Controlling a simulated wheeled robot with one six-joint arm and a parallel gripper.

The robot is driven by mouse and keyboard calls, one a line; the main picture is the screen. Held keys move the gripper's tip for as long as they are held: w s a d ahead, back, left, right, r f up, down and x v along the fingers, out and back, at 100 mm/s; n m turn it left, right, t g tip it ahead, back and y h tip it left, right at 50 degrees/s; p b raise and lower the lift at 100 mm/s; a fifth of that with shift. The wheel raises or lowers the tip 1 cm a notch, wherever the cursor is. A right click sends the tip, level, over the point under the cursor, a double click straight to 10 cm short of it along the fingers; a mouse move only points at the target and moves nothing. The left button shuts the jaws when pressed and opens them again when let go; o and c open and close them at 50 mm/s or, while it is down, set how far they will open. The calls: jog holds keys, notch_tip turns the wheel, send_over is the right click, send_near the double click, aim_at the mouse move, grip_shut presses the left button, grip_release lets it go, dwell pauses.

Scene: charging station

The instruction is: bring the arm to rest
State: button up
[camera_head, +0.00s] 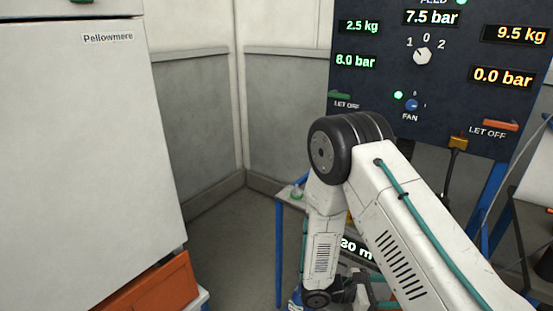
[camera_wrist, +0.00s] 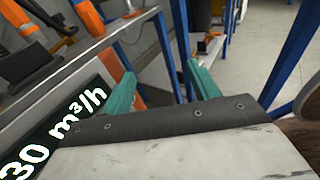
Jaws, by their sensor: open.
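My arm (camera_head: 400,215) is white with a black elbow joint, and it is bent in front of the panel. In the head view its far end drops low behind the forearm, so the gripper is hard to make out there. In the wrist view my gripper (camera_wrist: 160,88) shows two teal fingers standing apart. Nothing is seen between them. A dark display reading 30 m³/h (camera_wrist: 55,130) lies close to the left finger.
A dark panel (camera_head: 375,75) with readouts, a knob (camera_head: 421,56) and levers stands behind my arm. A blue-framed stand (camera_head: 279,250) is beside the arm. A white cabinet (camera_head: 90,130) and an orange box (camera_head: 150,290) are at left. Floor between is clear.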

jog(key=s+a+r+m+y, duration=0.1)
jog(key=s+r+m+y, duration=0.4)
jog(key=r, duration=0.6)
jog(key=s+a+r+m+t+y, duration=0.1)
jog(key=s+r+m+y, duration=0.5)
jog(key=s+r, duration=0.3)
jog(key=s+a+r+m+y, duration=0.2)
jog(key=s+r+m+y, duration=0.3)
jog(key=r, duration=0.9)
jog(key=s+m, duration=0.1)
jog(key=s, duration=0.2)
jog(key=shift+r+m+y, duration=0.3)
jog(key=shift+r, duration=0.05)
